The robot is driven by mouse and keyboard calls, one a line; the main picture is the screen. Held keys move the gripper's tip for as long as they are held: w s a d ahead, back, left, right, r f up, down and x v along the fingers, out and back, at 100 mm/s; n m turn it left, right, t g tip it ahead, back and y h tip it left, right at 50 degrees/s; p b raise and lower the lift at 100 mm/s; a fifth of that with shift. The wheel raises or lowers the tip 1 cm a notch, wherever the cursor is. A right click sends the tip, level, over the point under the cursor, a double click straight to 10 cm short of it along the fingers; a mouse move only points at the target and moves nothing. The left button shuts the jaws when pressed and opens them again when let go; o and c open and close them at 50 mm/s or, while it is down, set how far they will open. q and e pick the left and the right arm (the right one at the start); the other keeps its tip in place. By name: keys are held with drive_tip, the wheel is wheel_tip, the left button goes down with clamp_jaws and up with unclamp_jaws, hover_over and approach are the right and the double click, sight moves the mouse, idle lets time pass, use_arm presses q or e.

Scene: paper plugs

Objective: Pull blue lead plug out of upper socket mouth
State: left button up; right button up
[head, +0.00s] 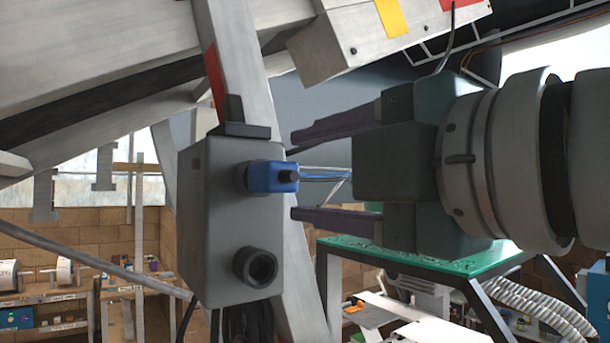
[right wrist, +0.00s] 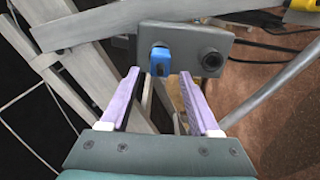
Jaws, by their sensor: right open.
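The blue lead plug (head: 268,177) sits in the upper socket mouth (head: 246,177) of a grey box. The lower socket mouth (head: 260,266) is round, dark and empty. My right gripper (head: 293,176) is open, with one finger above and one below the plug's level, its tips close to the plug's outer end. In the right wrist view the plug (right wrist: 160,60) lies ahead of the gripper (right wrist: 160,72), between the finger lines. My left gripper is not in view.
The grey socket box (head: 205,215) is fixed to a slanted grey beam (head: 240,65). A green-topped table (head: 420,255) stands below my right arm. Large grey beams fill the upper left. Black cables hang under the box.

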sight(285, 178)
drive_tip(key=shift+w, duration=0.1)
drive_tip(key=shift+x, duration=1.95)
clamp_jaws()
idle(0.3)
idle(0.4)
